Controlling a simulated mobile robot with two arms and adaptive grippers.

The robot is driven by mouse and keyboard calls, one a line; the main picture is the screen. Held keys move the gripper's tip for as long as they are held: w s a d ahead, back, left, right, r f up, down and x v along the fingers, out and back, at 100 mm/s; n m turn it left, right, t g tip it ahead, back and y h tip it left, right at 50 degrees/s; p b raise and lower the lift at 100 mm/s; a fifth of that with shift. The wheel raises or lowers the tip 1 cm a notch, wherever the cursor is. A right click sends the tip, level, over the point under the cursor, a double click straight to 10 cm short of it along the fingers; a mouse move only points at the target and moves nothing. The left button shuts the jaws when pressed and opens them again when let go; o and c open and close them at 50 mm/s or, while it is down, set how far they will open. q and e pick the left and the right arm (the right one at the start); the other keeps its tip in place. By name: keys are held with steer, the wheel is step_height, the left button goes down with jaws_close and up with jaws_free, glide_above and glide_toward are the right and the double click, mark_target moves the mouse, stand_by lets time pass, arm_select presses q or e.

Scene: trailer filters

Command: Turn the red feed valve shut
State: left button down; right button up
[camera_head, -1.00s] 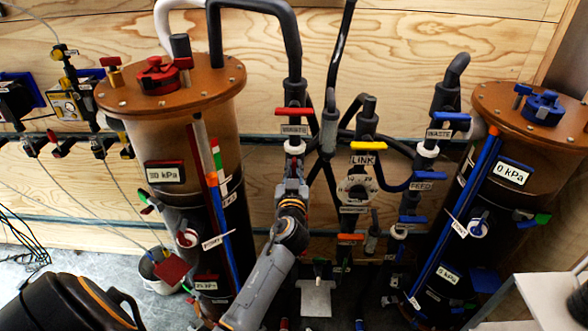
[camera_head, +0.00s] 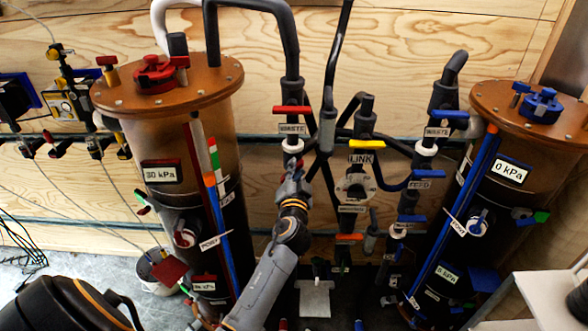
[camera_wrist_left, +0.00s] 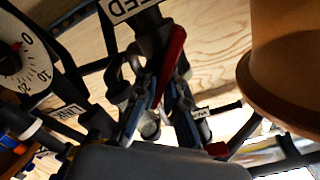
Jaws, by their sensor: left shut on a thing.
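The red feed valve shows in the left wrist view as a long red handle (camera_wrist_left: 172,58), close under a white FEED label (camera_wrist_left: 130,8). My left gripper (camera_wrist_left: 160,108) has its two fingers on either side of this handle and is shut on it. In the head view my left gripper (camera_head: 293,182) is at the pipes right of the left filter vessel (camera_head: 165,130), below the red WASTE valve (camera_head: 292,110). There it hides most of the feed valve, so the handle's angle is hard to tell. My right gripper is not in view.
The yellow LINK valve (camera_head: 366,144) and a round dial (camera_head: 355,187) sit close right of the gripper. Blue-handled valves (camera_head: 422,173) and the right vessel (camera_head: 500,180) stand further right. A black rounded body (camera_head: 65,305) with a handle fills the lower left.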

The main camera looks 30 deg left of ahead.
arm_select(q)
steer(key=m, duration=0.4)
steer(key=shift+w+d+f+m, duration=0.1)
steer(key=shift+f+m, duration=0.05)
steer(key=shift+m, duration=0.25)
steer(key=shift+f+m+p, duration=0.15)
steer(key=shift+m+p, duration=0.25)
steer(key=shift+m, duration=0.85)
steer(key=shift+f+m+p, duration=0.15)
steer(key=shift+m+p, duration=0.2)
steer(key=shift+m, duration=0.9)
steer(key=c, duration=1.4)
jaws_free()
steer(key=shift+w, duration=0.1)
steer(key=v, duration=1.2)
